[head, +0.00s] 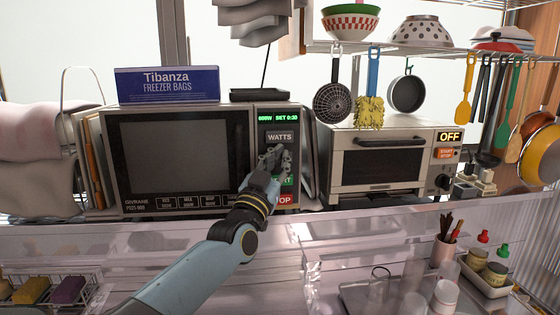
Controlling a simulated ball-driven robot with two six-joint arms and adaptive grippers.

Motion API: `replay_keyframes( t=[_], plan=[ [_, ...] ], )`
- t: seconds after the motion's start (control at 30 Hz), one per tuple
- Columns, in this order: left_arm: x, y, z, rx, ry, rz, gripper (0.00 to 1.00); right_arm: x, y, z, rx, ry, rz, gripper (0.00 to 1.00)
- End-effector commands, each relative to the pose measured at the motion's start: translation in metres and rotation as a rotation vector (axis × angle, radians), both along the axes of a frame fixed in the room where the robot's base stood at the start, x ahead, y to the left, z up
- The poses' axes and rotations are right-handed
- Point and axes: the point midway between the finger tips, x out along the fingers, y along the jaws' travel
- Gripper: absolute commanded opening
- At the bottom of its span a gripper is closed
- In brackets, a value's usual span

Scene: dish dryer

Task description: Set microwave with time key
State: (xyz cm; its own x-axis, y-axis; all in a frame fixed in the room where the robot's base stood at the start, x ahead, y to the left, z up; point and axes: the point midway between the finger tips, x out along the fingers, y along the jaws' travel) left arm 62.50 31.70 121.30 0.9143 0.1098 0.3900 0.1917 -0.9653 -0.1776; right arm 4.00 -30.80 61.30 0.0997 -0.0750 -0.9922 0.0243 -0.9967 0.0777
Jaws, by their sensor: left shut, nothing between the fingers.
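The microwave (175,155) stands on the left of the counter with its door shut. Its narrow control panel on the right side has a green-lit display (278,116) that seems to read "600W" and "SET 0:30". Below it is a grey WATTS key (279,137), and a red STOP key (286,199) is at the bottom. My left gripper (273,153) is shut and empty, in front of the panel just below the WATTS key. It hides the middle keys and most of a green key. I cannot tell whether the fingertips touch the panel. My right gripper is not in view.
A toaster oven (385,162) showing OFF stands right of the microwave. A blue freezer bag box (167,84) and a black tray (258,95) lie on top of the microwave. Pans and utensils hang from the wire shelf (420,47). Bottles and cups crowd the lower right.

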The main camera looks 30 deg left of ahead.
Motion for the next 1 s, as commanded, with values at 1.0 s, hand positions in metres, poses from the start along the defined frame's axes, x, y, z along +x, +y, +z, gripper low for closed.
replay_keyframes(
  t=[1.0],
  plan=[
    [-0.019,-0.014,0.001,0.0,0.0,0.0,0.0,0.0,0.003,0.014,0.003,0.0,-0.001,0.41]
  ],
)
